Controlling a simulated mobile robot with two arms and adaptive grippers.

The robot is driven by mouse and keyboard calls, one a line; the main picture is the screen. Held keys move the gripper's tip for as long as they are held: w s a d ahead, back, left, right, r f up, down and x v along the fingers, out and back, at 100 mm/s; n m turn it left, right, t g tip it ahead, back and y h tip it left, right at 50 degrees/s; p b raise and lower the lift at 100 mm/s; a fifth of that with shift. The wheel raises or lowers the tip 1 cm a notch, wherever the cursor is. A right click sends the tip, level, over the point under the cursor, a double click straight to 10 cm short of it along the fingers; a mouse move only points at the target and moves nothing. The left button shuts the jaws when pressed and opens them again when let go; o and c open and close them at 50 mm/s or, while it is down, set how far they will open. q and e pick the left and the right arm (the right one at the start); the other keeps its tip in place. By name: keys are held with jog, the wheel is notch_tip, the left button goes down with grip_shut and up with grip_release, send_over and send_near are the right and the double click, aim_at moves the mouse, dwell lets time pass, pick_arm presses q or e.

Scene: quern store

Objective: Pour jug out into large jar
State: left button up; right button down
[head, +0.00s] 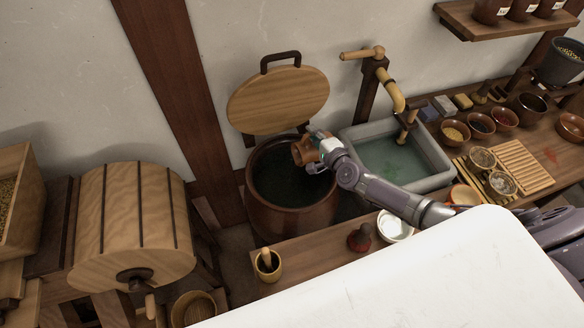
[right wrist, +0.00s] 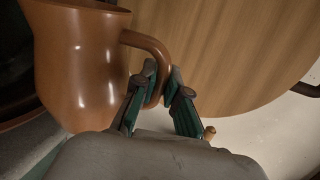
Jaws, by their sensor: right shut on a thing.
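The large jar (head: 292,218) is a wide brown vessel, open, with dark liquid inside. The jug (head: 302,151) is small, orange-brown and glazed; it is over the jar's back rim area and appears tilted, its mouth toward the left. No stream shows from it. My right gripper (head: 319,152) is at the jug's right side. In the right wrist view the jug (right wrist: 85,70) fills the left, and the fingers (right wrist: 162,82) are closed around its handle. The jug's inside is hidden. My left gripper is out of view.
A round wooden lid (head: 277,101) stands upright behind the jar. A stone basin (head: 400,161) with greenish water lies right of it, under a wooden spout (head: 391,90). A wooden drum (head: 133,222) stands left. Bowls crowd the right counter.

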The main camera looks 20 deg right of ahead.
aim_at(303, 140)
jog(key=shift+a+r, duration=0.1)
jog(key=shift+a, duration=0.05)
jog(key=shift+a+p, duration=0.2)
jog(key=shift+p, duration=0.25)
jog(key=shift+a+r+n+p, duration=0.3)
jog(key=shift+a+n+p, duration=0.5)
jog(key=shift+p, duration=0.35)
jog(key=shift+s+a+r+n+h+p, duration=0.15)
jog(key=shift+a+n+h+p, duration=0.25)
jog(key=shift+a+p, duration=0.2)
